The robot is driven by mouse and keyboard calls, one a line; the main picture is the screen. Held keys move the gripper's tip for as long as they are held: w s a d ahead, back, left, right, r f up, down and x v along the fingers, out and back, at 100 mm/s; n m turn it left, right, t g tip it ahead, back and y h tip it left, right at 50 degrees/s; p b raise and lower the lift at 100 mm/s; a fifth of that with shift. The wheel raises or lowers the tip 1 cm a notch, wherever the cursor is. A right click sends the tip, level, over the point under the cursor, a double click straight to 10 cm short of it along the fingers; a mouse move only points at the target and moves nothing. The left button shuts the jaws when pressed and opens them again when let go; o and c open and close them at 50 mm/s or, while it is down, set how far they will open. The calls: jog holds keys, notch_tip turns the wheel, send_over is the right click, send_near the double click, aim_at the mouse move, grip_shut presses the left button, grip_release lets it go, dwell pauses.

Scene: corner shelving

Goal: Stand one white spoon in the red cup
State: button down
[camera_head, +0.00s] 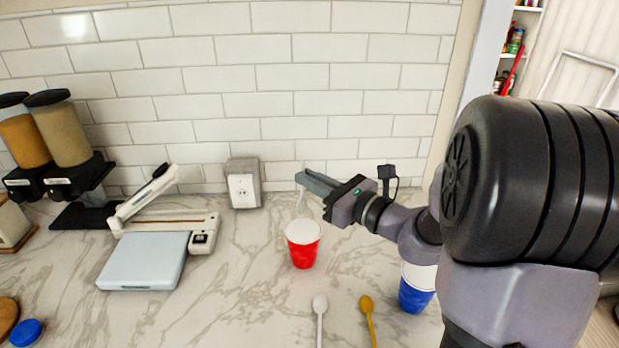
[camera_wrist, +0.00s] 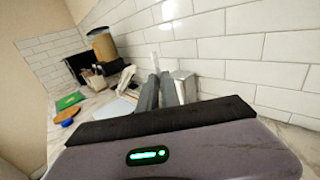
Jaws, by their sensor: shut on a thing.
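The red cup (camera_head: 304,253) stands upright on the marble counter, with a white rim and interior. My gripper (camera_head: 308,181) is above it, reaching in from the right, shut on a white spoon (camera_head: 301,204). The spoon hangs down from the fingers toward the cup's mouth; I cannot tell whether its lower end is inside the rim. In the wrist view my gripper's grey fingers (camera_wrist: 159,90) are close together, and the cup is hidden. Another white spoon (camera_head: 320,306) lies on the counter in front of the cup.
A yellow spoon (camera_head: 367,306) lies right of the loose white spoon. A blue cup (camera_head: 416,296) stands at right beside my arm. A slicer-like device (camera_head: 145,259) and dispensers (camera_head: 62,135) stand at left.

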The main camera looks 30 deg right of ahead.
notch_tip(320, 180, down, 11)
jog(key=b, duration=0.8)
jog(key=shift+r, duration=0.15)
jog(key=c, duration=1.5)
grip_release()
jog(key=shift+s, duration=0.1)
jog(key=p+v, duration=0.3)
jog(key=v, duration=1.4)
jog(key=shift+s+d, duration=0.1)
jog(key=shift+s, duration=0.1)
